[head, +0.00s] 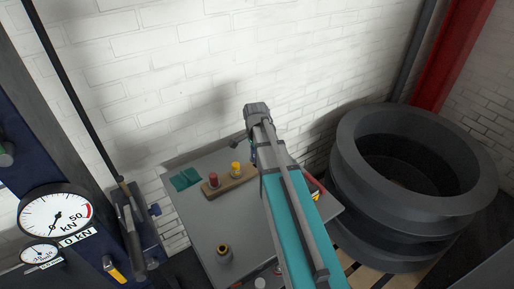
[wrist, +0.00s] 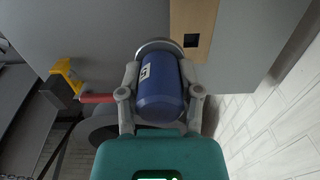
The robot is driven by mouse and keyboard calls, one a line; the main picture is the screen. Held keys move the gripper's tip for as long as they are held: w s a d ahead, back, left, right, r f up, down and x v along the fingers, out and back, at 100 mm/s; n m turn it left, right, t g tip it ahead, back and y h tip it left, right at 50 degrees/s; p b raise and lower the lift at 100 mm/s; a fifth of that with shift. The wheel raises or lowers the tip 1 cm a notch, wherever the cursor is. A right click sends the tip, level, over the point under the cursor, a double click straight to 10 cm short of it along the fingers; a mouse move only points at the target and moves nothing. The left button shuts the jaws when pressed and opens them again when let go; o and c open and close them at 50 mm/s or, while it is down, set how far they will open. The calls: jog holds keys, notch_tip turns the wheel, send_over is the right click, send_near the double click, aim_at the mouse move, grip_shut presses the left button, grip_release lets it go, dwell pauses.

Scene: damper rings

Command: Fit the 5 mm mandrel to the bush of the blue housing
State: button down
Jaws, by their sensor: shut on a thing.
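In the wrist view my gripper (wrist: 160,76) is shut on a blue, rounded cylindrical handle (wrist: 160,95) with a white label. The label is turned sideways and seems to carry a 5; I take this piece for the 5 mm mandrel. A shiny metal rim shows at its far end; any pin beyond it is hidden. A wooden rack (wrist: 190,12) with an empty square hole is just beside the piece. In the head view my arm hides the gripper and the held piece. I cannot make out the blue housing or its bush.
In the head view the wooden rack (head: 225,184) holds a red-topped piece (head: 213,180) and a yellow-topped piece (head: 236,169). A green cloth (head: 186,179) lies left of it. A dark, yellow-ringed piece (head: 224,251) stands nearer on the grey table (head: 190,225). Large black rings (head: 390,230) stand right.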

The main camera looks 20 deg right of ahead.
jog(key=s+a+r+p, duration=0.2)
jog(key=s+a+r, duration=0.1)
jog(key=s, duration=0.4)
jog(key=shift+r+p, duration=0.2)
jog(key=shift+p, duration=0.1)
jog(key=shift+a+f, duration=0.1)
jog(key=shift+f, duration=0.05)
jog(key=shift+f+b, duration=0.55)
jog(key=shift+b, duration=0.15)
